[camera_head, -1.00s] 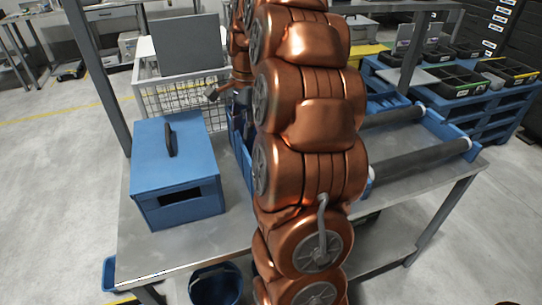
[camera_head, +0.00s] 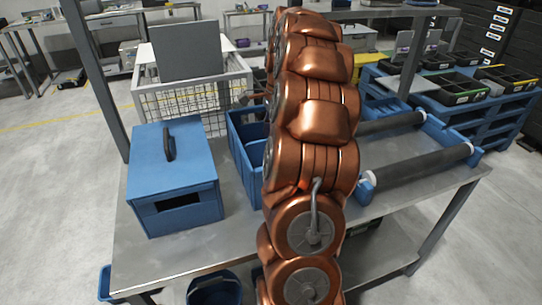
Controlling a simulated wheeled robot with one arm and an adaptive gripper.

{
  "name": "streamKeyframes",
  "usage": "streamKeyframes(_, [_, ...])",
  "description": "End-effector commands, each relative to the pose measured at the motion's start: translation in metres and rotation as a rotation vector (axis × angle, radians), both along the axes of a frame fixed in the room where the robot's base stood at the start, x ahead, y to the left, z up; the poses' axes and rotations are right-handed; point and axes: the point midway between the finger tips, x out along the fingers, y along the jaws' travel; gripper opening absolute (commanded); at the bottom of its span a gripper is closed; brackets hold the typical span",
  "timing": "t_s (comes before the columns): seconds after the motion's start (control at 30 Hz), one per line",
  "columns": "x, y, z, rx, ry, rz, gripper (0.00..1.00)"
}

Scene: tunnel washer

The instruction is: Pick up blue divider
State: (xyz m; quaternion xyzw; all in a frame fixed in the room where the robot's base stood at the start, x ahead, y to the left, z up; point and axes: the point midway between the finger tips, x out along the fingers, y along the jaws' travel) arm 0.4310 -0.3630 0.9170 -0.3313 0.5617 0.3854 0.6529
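A tall open blue bin (camera_head: 243,150) stands on the metal table, partly behind my copper arm. A lighter blue curved panel (camera_head: 257,153) shows inside it, close against my arm; I cannot tell for sure that this is the blue divider. Only a small dark part of my gripper (camera_head: 246,98) seems to stick out left of my arm, above the far end of the bin. Its fingertips are hidden, so I cannot see whether it is open or holds anything.
A blue lidded box (camera_head: 172,175) with a black handle stands left of the bin. A white wire basket (camera_head: 185,102) is behind. Dark rollers (camera_head: 420,163) in a blue frame lie to the right. The metal tabletop (camera_head: 235,235) is bare in front. A table post rises at left.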

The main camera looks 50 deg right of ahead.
Motion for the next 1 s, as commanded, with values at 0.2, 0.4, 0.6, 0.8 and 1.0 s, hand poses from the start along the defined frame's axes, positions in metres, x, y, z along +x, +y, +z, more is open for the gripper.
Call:
streamKeyframes(0.2, [-0.003, 0.005, -0.019, 0.003, 0.004, 0.001, 0.40])
streamKeyframes(0.4, [-0.003, 0.009, -0.042, 0.002, 0.002, 0.000, 0.40])
streamKeyframes(0.6, [-0.002, 0.009, -0.048, 0.000, 0.001, 0.000, 0.40])
streamKeyframes(0.8, [-0.002, 0.009, -0.047, 0.000, 0.000, 0.000, 0.29])
streamKeyframes(1.0, [-0.002, 0.009, -0.047, 0.000, 0.000, 0.000, 0.08])
